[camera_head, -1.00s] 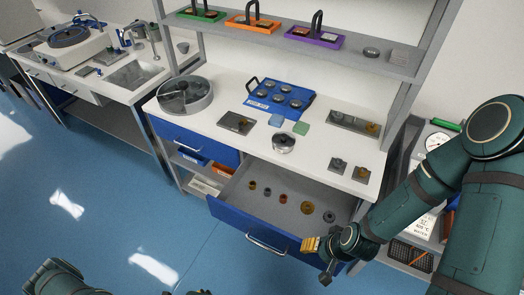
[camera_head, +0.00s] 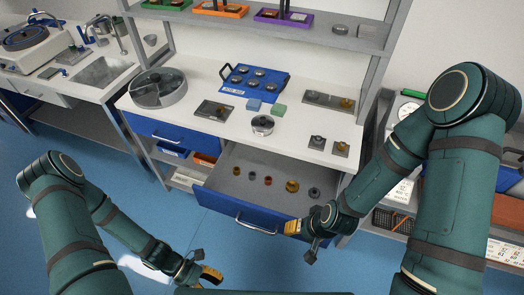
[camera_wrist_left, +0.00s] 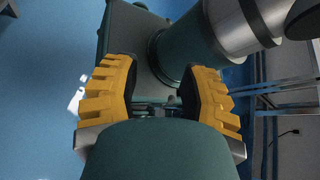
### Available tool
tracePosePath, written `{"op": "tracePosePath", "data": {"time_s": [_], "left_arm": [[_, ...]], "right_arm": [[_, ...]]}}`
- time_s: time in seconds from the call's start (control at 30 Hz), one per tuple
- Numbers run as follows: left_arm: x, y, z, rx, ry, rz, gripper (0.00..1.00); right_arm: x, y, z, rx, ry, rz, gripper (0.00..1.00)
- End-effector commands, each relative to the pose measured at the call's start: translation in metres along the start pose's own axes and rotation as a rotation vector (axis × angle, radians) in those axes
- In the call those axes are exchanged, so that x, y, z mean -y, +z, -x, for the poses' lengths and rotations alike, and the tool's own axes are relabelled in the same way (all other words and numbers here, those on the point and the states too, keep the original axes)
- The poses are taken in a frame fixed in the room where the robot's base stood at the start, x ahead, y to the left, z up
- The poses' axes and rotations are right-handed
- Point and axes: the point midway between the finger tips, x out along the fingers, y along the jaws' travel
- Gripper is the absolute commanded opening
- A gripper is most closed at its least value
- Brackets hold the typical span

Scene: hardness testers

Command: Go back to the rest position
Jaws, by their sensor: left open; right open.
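My right gripper (camera_head: 302,236) is open and empty, at the right front corner of the open blue-fronted drawer (camera_head: 240,213). I cannot tell whether it touches the drawer. My left gripper (camera_head: 209,276) is low in front of the bench, over the blue floor, empty. In the left wrist view its yellow ridged fingers (camera_wrist_left: 158,95) are apart with nothing held between them; part of my own body shows beyond them.
The drawer holds several small round parts (camera_head: 267,181). The white bench top (camera_head: 213,75) carries a blue tray (camera_head: 256,80), a round grey bowl (camera_head: 159,88) and small blocks. A shelf (camera_head: 300,22) runs above. Floor (camera_head: 150,215) is free left of the drawer.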

Motion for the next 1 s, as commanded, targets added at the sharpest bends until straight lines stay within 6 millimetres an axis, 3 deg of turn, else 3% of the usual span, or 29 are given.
{"op": "tracePosePath", "data": {"time_s": [0.17,0.3,0.5,0.67,1.0], "left_arm": [[-0.032,0.026,0.026,-0.43,-0.027,-0.599,0.43],[-0.063,0.068,0.044,-0.688,-0.018,-1.054,0.43],[-0.087,0.127,0.055,-0.889,0.021,-1.476,0.43],[-0.092,0.143,0.056,-0.933,0.038,-1.577,0.43],[-0.092,0.143,0.056,-0.933,0.039,-1.575,0.43]], "right_arm": [[0.0,0.0,0.0,0.0,0.0,0.0,0.53],[0.0,0.0,0.0,0.0,0.0,0.0,0.53],[0.0,0.0,0.0,0.0,0.0,0.0,0.53],[0.0,0.0,0.0,0.0,0.0,0.0,0.53],[0.0,0.0,0.0,0.0,0.0,0.0,0.53]]}}
